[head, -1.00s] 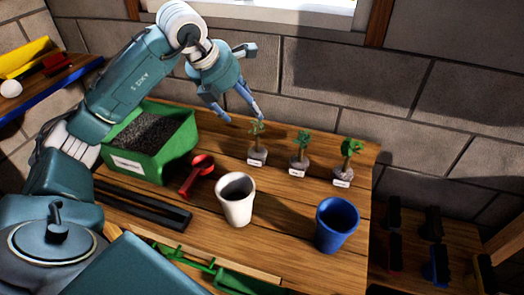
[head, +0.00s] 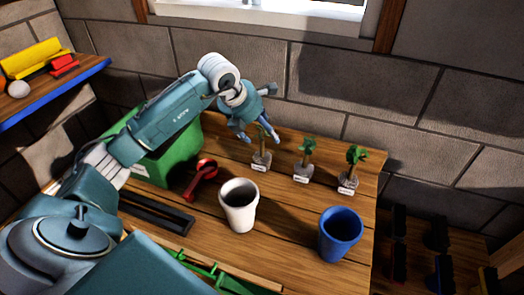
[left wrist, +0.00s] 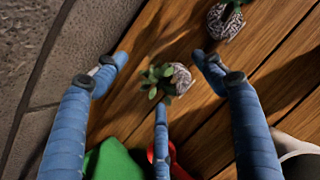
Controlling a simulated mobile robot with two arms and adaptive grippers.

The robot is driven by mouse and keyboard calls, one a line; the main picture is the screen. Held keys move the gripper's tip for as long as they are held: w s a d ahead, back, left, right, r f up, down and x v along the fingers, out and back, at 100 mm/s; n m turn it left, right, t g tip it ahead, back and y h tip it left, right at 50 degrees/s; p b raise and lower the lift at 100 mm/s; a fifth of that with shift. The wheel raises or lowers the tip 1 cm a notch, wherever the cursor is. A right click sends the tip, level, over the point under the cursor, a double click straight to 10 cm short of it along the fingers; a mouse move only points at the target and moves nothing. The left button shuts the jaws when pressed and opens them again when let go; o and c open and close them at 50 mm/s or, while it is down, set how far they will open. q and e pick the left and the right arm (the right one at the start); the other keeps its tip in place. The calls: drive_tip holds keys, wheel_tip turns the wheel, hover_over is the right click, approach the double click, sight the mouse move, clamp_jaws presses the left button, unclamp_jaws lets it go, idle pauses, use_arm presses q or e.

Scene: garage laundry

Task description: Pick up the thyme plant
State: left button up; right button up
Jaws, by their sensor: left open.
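Three small potted plants stand in a row on the wooden table: a left plant (head: 262,160), a middle plant (head: 304,160) and a right plant (head: 350,167). Each has a white label too small to read, so I cannot tell which is thyme. My left gripper (head: 260,138) is open and empty at the left plant, and its fingers partly cover that plant's leaves. In the left wrist view the left plant (left wrist: 178,80) shows between the spread fingers, its leaves toward the left finger. The middle plant (left wrist: 224,20) is at the top. My right gripper is not in view.
A white cup (head: 239,208) and a blue cup (head: 340,236) stand in front of the plants. A red scoop (head: 202,178) and a green bin (head: 172,160) are to the left. A stone wall (head: 330,85) rises close behind the table.

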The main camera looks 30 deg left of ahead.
use_arm(q)
drive_tip(key=shift+w+f, duration=0.25)
drive_tip(key=shift+f, duration=0.1)
drive_tip(key=shift+r, duration=0.1)
drive_tip(key=c, duration=1.7)
drive_tip(key=shift+c, duration=0.2)
